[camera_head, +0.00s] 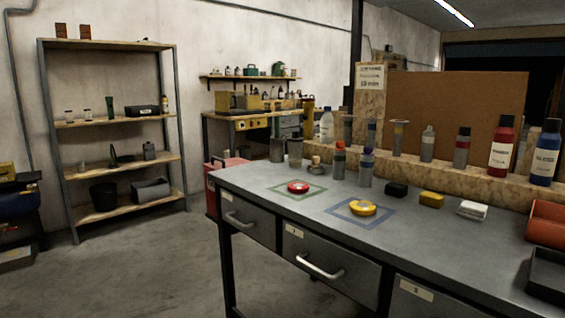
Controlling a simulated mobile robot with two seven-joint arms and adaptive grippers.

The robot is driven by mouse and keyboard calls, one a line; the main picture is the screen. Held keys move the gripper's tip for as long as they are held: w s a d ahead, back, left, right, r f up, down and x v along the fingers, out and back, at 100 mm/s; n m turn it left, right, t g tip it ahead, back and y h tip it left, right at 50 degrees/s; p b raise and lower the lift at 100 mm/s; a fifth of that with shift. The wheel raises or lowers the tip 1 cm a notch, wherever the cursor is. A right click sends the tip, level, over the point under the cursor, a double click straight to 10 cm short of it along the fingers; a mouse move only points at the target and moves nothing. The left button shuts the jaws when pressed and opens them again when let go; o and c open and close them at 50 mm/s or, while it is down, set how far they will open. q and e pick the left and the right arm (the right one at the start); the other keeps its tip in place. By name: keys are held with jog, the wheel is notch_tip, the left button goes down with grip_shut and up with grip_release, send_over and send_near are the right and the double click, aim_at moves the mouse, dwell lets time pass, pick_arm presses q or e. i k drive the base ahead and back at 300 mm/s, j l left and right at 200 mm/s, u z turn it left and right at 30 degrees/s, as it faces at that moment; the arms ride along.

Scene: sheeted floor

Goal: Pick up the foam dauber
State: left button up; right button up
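No object is clearly recognisable as the foam dauber. A small tan knob-shaped piece (315,164) stands toward the back left of the grey workbench (255,183) and may be it, but I cannot tell. A red round piece (298,187) lies inside a green square outline, and a yellow round piece (362,208) lies inside a blue square outline. Behind them stand two small bottles, one with a red-orange top (339,161) and one with a blue-purple top (366,167). Neither of my grippers is in view.
Black (396,190), yellow (431,199) and white (472,210) blocks lie along the bench. Red (501,150) and blue (545,155) bottles stand at the right on a raised ledge. A dark tray (548,272) occupies the right edge. Floor left of the bench is clear.

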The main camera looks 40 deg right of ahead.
aim_at(315, 159)
jog(key=i+z, duration=0.2)
jog(key=i, duration=0.35)
jog(key=i+j+z, duration=0.15)
jog(key=i, duration=0.4)
jog(key=i+j+z, duration=0.2)
jog(key=i, duration=0.3)
jog(key=i+l, duration=0.05)
jog(key=l, duration=0.05)
